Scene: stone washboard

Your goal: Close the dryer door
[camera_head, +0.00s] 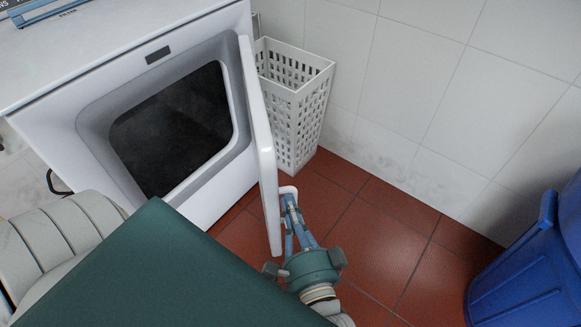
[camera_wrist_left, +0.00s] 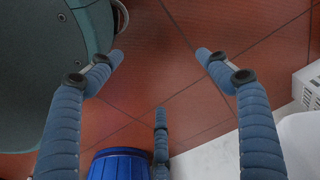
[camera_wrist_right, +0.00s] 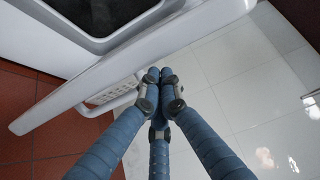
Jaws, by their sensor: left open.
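The white dryer (camera_head: 105,75) stands at the left of the head view with its dark drum opening (camera_head: 175,130) uncovered. Its door (camera_head: 262,150) is swung wide open, seen nearly edge-on, with a white handle (camera_head: 289,190) on the outer face. My right gripper (camera_head: 289,200) is at that outer face beside the handle. In the right wrist view its fingers (camera_wrist_right: 159,75) are drawn together with nothing visible between them, and they partly cover the handle (camera_wrist_right: 112,97). I cannot tell whether they touch it. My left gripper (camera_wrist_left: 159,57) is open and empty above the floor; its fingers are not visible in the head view.
A white perforated basket (camera_head: 305,95) stands behind the door against the tiled wall (camera_head: 420,80). A blue bin (camera_head: 530,260) stands at the right; it also shows in the left wrist view (camera_wrist_left: 118,166). Red floor tiles (camera_head: 385,240) between door and bin are clear.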

